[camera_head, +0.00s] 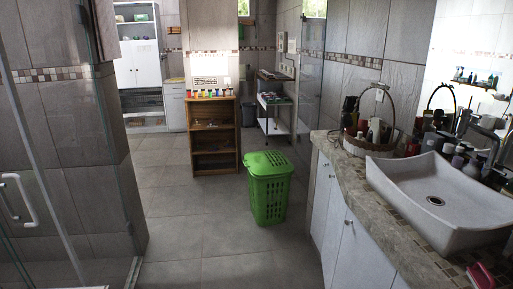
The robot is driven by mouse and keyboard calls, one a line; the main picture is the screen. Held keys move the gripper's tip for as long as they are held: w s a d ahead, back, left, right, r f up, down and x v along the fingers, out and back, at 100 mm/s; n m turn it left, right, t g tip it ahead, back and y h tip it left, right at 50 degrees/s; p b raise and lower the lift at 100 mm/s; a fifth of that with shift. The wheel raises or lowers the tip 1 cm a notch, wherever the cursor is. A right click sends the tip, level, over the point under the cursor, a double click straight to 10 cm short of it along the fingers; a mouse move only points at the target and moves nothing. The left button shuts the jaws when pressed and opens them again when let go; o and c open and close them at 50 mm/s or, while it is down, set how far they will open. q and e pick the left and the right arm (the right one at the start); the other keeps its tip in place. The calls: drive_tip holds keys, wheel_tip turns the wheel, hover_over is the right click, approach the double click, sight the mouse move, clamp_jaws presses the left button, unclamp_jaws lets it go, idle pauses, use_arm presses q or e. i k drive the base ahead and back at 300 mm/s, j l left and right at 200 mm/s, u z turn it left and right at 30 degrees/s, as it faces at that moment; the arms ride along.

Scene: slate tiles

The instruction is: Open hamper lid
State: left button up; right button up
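A green slatted hamper (268,199) stands upright on the tiled floor, a little right of the middle of the view, beside the sink counter. Its green lid (268,163) lies over the top and looks closed. Neither of my grippers shows in the head view, so nothing of mine is seen touching the hamper.
A stone counter with white doors (345,232) and a white basin (441,192) stands at right. A wooden shelf (214,136) stands behind the hamper. A glass door with a white handle (20,199) is at left. The grey tiled floor (185,219) left of the hamper is clear.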

sight(258, 162)
drive_tip(key=i+u, duration=0.4)
drive_tip(key=i, duration=1.85)
drive_tip(key=l, duration=0.1)
